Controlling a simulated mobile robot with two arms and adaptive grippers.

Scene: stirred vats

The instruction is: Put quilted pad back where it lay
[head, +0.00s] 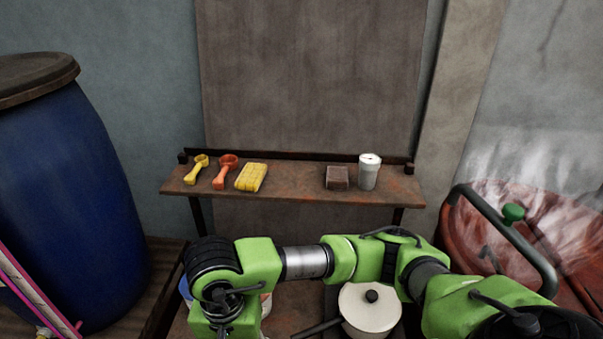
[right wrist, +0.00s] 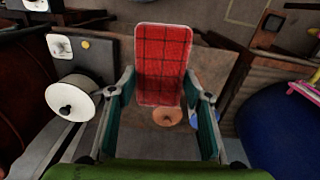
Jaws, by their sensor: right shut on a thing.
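My right gripper (right wrist: 158,84) is shut on a red quilted pad (right wrist: 160,58) with dark grid lines. The pad sticks out beyond the fingertips in the right wrist view. In the head view my right arm reaches across the lower picture, and the pad and fingers are hidden there. A shelf (head: 290,198) against the wall holds a yellow scoop (head: 196,170), an orange scoop (head: 225,172), a yellow ribbed block (head: 251,177), a brown block (head: 337,178) and a grey-white cup (head: 369,172). Between the yellow block and brown block the shelf is bare. My left gripper is out of view.
A cream lidded pot (head: 369,310) stands below the shelf, also in the right wrist view (right wrist: 72,98). A tan round thing (right wrist: 167,118) shows beneath the pad. A blue barrel (head: 70,200) stands left. A steaming red vat (head: 470,220) with a bar stands right.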

